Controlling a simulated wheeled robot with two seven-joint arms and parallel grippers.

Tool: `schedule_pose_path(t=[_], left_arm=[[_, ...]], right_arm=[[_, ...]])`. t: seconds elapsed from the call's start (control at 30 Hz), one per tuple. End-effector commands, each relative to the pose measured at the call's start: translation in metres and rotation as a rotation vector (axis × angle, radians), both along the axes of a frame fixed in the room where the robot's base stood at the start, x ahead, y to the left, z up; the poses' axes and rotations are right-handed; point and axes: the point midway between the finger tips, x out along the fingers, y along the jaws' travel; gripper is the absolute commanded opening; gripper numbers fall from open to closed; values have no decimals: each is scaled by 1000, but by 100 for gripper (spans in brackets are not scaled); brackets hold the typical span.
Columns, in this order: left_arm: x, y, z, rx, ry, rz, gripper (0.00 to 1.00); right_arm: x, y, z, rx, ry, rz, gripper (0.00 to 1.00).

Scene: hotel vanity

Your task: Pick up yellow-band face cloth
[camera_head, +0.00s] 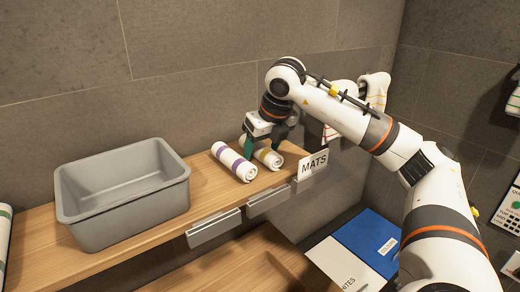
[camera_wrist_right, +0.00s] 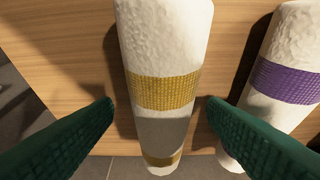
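The yellow-band face cloth (camera_head: 267,158) is a white roll lying on the wooden shelf, partly hidden by my right gripper in the head view. In the right wrist view the yellow-band face cloth (camera_wrist_right: 163,60) lies between the two green fingers, with a gap on each side. My right gripper (camera_head: 268,139) is open over it; its fingers also show in the right wrist view (camera_wrist_right: 158,105). A purple-band cloth roll (camera_head: 233,161) lies just left of it, and also shows at the right of the wrist view (camera_wrist_right: 285,75). My left gripper is not in view.
A grey bin (camera_head: 125,205) stands on the wooden shelf (camera_head: 35,250) to the left. A MATS sign (camera_head: 313,160) stands at the shelf's right front. Metal label holders (camera_head: 213,229) line the front edge. A tiled wall is close behind.

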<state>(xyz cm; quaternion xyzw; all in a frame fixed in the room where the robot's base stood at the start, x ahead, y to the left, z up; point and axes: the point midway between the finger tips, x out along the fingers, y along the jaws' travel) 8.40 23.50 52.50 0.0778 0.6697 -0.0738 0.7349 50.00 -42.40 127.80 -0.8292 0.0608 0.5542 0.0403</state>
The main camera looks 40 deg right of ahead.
Motion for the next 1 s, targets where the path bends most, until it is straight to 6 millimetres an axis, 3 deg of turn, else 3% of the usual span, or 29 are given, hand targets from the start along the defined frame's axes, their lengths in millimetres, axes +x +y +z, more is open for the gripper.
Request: schedule_pose_path(t=[0.03,0.3,0.63,1.0], left_arm=[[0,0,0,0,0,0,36],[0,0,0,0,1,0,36],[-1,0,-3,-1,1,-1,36],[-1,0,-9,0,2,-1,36]], right_arm=[[0,0,0,0,0,0,59],[0,0,0,1,0,0,19],[1,1,11,1,-3,1,19],[1,1,83,2,-4,1,19]])
